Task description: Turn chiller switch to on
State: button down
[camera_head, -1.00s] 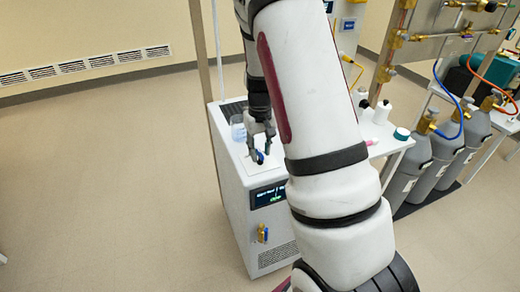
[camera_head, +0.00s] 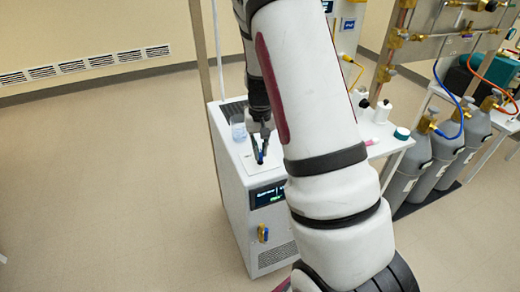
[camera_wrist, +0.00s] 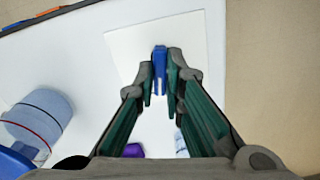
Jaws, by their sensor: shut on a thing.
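The chiller (camera_head: 238,185) is a white cabinet with a lit display (camera_head: 268,195) on its front. Its switch is a blue lever (camera_wrist: 159,66) with a pale line, standing on a square white plate (camera_wrist: 125,45) on the chiller's top. My gripper (camera_wrist: 160,85) points down over the plate, with its two fingers closed in on either side of the blue lever. In the head view my gripper (camera_head: 261,155) is at the chiller's top, and the lever shows only as a small blue bit between the fingertips.
A clear bluish beaker (camera_head: 238,130) stands on the chiller's top; a blue-tinted vessel with a red band (camera_wrist: 38,118) is at left in the wrist view. A side bench (camera_head: 385,148) with bottles and grey gas cylinders (camera_head: 448,140) are at right. The floor at left is clear.

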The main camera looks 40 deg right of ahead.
jog(key=shift+m, duration=1.6)
jog(key=c, duration=1.7)
grip_release()
jog(key=shift+r, duration=0.15)
jog(key=shift+r, duration=5.9)
